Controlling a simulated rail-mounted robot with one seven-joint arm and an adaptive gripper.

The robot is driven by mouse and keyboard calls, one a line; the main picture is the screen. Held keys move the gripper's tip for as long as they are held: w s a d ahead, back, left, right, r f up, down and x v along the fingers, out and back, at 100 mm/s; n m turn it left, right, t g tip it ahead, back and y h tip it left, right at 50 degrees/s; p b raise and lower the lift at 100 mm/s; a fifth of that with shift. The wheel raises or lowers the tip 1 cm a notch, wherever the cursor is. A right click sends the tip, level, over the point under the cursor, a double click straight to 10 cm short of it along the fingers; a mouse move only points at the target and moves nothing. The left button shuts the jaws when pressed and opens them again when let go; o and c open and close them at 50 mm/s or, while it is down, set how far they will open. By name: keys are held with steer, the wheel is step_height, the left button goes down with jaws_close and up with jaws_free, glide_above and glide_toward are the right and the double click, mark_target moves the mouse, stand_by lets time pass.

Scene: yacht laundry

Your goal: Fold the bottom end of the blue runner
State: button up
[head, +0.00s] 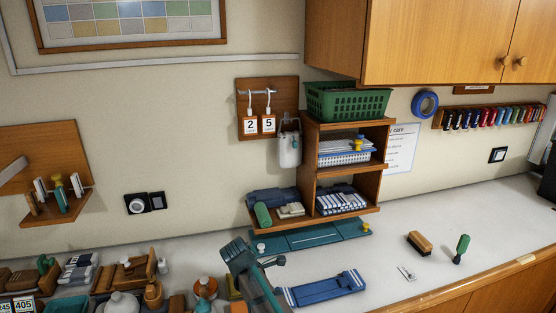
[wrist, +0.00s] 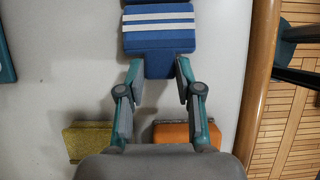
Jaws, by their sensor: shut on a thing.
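The blue runner (head: 322,289) lies on the white counter, to the right of my gripper (head: 278,288) in the head view. Its right end there has white stripes and a raised edge. In the wrist view the runner (wrist: 160,38) comes down from the top edge, with two white stripes across it. Its near plain blue end narrows between the fingertips of my gripper (wrist: 158,68). The fingers are shut on this end from both sides. The far part of the runner is cut off in the wrist view. My arm hides some of the counter in the head view.
A teal board (head: 312,238) lies behind the runner, below a wooden shelf (head: 345,213). A brown brush (head: 419,242) and a green-handled brush (head: 462,246) are at right.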

steer(key=shift+d+r+y, duration=0.15)
steer(key=shift+r+y, duration=0.05)
steer(key=shift+y, duration=0.2)
steer(key=shift+w+d+r+g+y, duration=0.15)
steer(key=shift+d+r+g+y, duration=0.3)
steer(key=shift+r+y, duration=0.45)
steer(key=shift+f, duration=0.15)
steer(key=shift+d, duration=0.1)
steer(key=shift+w+d+r+g+y, duration=0.15)
steer(key=shift+d+r+y, duration=0.2)
steer(key=shift+y, duration=0.3)
steer(key=shift+w+d+r+g+y, duration=0.1)
steer(key=shift+d+r+y, duration=0.2)
steer(key=shift+y, duration=0.35)
